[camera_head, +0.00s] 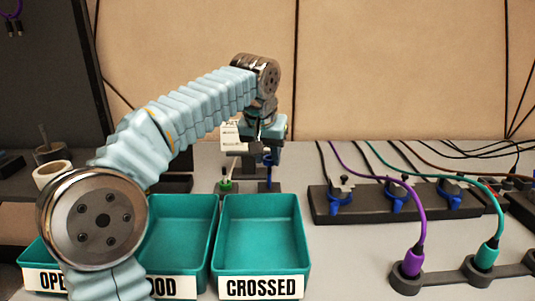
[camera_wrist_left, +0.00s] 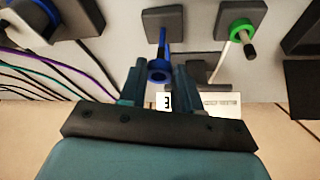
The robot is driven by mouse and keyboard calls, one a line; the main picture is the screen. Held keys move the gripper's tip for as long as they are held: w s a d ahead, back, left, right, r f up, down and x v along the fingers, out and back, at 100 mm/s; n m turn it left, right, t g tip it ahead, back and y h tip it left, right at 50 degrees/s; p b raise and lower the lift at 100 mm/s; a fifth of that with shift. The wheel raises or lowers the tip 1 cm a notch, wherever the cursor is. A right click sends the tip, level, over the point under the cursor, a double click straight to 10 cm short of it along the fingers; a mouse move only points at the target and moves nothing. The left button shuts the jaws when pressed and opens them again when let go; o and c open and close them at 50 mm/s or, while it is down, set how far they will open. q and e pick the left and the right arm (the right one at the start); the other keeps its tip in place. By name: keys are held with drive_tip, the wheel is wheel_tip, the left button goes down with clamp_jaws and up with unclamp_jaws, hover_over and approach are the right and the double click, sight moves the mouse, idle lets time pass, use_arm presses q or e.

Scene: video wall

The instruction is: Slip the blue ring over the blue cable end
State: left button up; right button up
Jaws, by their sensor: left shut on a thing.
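My left gripper (camera_head: 266,152) is shut on the blue ring (camera_wrist_left: 159,71), which sits between its two fingers (camera_wrist_left: 162,88) in the left wrist view. The blue cable end (camera_wrist_left: 162,42) stands on a dark base block and also shows in the head view (camera_head: 268,177), directly below the gripper. The ring lines up closely with the cable end. I cannot tell whether it is just above the tip or around it. My right gripper is in neither view.
A green ring (camera_wrist_left: 242,29) is on the neighbouring stand (camera_wrist_left: 225,12), left in the head view. Teal bins, one labelled CROSSED (camera_head: 262,267), stand in front. A dark rack with blue clips (camera_head: 397,203) and purple (camera_head: 412,262) and teal (camera_head: 487,253) plugs lie right.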

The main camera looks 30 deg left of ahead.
use_arm(q)
drive_tip(key=shift+f, duration=0.1)
drive_tip(key=shift+f, duration=0.2)
idle(0.4)
drive_tip(key=shift+f+b, duration=0.45)
drive_tip(key=shift+f, duration=0.15)
drive_tip(key=shift+f, duration=0.2)
drive_tip(key=shift+f+b, duration=0.5)
drive_tip(key=shift+f, duration=0.05)
drive_tip(key=o, duration=1.1)
drive_tip(key=shift+c, duration=0.2)
